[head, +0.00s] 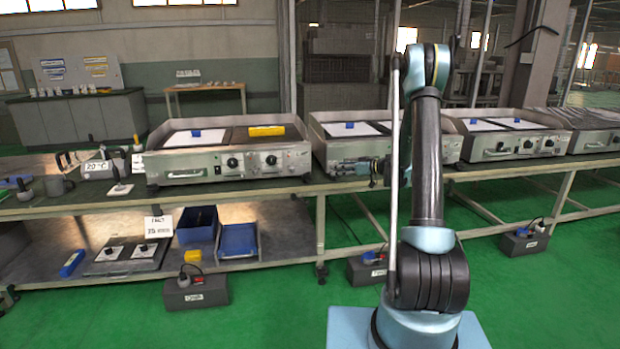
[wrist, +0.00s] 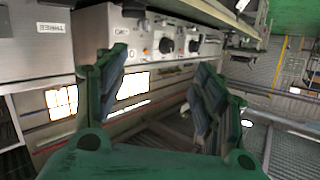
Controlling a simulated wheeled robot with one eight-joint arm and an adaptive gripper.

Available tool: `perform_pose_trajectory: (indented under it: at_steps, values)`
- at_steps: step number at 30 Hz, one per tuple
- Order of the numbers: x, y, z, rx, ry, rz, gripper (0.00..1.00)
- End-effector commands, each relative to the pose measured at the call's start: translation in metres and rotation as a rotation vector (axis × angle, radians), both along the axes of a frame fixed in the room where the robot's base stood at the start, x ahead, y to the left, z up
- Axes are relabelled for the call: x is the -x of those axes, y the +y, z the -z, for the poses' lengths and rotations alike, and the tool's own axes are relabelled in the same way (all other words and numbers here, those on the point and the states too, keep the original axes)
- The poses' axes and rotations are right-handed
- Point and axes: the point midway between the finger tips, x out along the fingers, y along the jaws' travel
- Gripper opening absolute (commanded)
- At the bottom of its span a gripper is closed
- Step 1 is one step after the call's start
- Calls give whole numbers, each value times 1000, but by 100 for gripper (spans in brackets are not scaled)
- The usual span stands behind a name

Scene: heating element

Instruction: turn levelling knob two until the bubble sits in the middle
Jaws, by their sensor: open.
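My gripper (wrist: 160,75) is open in the wrist view, with its green fingers wide apart and nothing between them. Beyond the fingers is a steel front panel with two dark round knobs (wrist: 166,45) (wrist: 194,46) and a small label; the fingers are apart from them. I cannot tell whether either is levelling knob two. In the head view my gripper (head: 372,170) is at the front of the second griddle unit (head: 333,150), and my arm hides part of that unit's front. I cannot make out a bubble in either view.
A griddle unit (head: 228,165) with a yellow bar (head: 267,131) on top stands to the left on the bench. More units (head: 515,145) stand to the right. The lower shelf holds blue bins (head: 238,240). Boxes (head: 197,291) stand on the open green floor.

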Motion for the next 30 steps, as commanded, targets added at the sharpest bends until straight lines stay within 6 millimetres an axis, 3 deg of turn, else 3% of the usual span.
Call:
perform_pose_trajectory:
  at_steps: [6,13,22,30]
  values:
    - [-32,-3,42,-75,-123,-2,63]
    - [-49,-7,75,-131,-222,7,63]
    - [-56,-4,87,-151,-260,12,63]
    - [-73,31,87,-151,-259,11,63]
